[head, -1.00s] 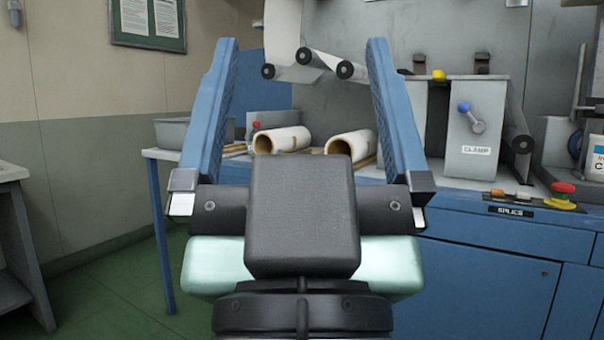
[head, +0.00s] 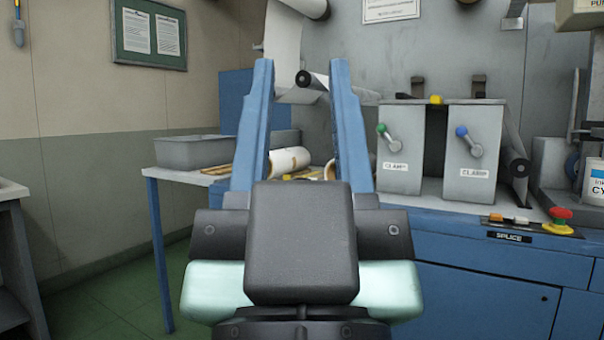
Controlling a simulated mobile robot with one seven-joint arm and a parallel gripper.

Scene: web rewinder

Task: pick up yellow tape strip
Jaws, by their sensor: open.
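A small yellow piece (head: 436,99), which may be the tape strip, shows at the top of the gap between the two grey clamp blocks. It is too small to make out its shape. My gripper (head: 301,66) is in the middle of the head view, its two blue fingers pointing away and apart with nothing seen between them that it holds. The yellow piece is to the right of the fingers and apart from them.
Grey clamp blocks with a green-knobbed lever (head: 388,137) and a blue-knobbed lever (head: 468,141) stand on the blue bench. A grey bin (head: 187,152) and a cardboard-cored roll (head: 288,160) lie left. A red button (head: 560,215) is at the front right.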

